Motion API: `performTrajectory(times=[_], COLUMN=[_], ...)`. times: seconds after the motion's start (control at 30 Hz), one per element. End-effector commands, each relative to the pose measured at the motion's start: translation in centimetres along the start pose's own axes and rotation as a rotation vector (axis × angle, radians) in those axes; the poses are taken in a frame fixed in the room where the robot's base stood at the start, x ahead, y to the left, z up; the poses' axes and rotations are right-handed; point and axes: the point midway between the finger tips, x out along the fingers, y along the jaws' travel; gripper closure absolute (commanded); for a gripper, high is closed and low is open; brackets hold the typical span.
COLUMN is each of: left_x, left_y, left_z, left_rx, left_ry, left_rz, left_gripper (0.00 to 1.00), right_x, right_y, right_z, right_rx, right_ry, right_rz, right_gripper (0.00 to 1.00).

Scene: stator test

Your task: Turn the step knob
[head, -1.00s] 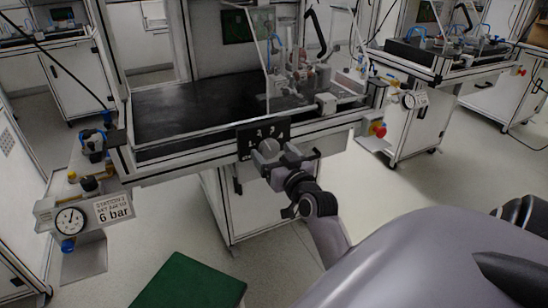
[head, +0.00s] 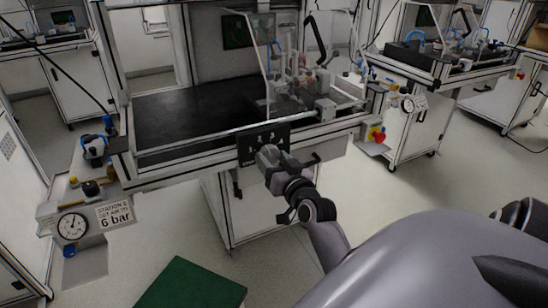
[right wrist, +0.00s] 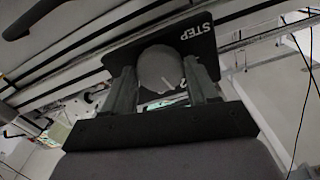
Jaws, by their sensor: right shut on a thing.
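The step knob (right wrist: 160,70) is a round grey knob with a pale pointer mark, on a black plate (right wrist: 202,42) lettered STEP in the right wrist view. In the head view the black plate (head: 250,138) with its pale numbers is on the front edge of the workbench. My right gripper (head: 266,153) is at the plate; its fingers and wrist hide most of the knob there. In the right wrist view the right gripper (right wrist: 162,82) has one finger on each side of the knob and is shut on it. My left gripper is not in view.
The workbench (head: 190,112) has a dark top with a clear guard and fixture at its right. A pressure gauge (head: 72,226) and 6 bar sign are at the lower left. A red knob (head: 377,136) is at the right. A green box (head: 190,285) stands on the floor in front.

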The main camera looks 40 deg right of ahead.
Motion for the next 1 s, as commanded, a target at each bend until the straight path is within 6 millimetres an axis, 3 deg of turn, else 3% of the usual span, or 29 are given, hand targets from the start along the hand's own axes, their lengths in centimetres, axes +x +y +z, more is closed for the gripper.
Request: performTrajectory(times=[0.23,0.6,1.0], left_x=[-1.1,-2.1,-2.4], left_y=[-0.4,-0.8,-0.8], left_z=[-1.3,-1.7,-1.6], left_rx=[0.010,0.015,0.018], left_ry=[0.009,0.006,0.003], left_rz=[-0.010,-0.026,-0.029], left_gripper=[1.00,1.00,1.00], right_x=[0.0,0.0,0.0], right_y=[-0.1,-0.1,0.0], right_z=[-0.3,-0.2,-0.1], right_rx=[0.203,0.491,0.644], right_ry=[-0.004,-0.002,-0.001], right_rz=[0.000,0.000,0.000], right_gripper=[0.72,0.72,0.72])
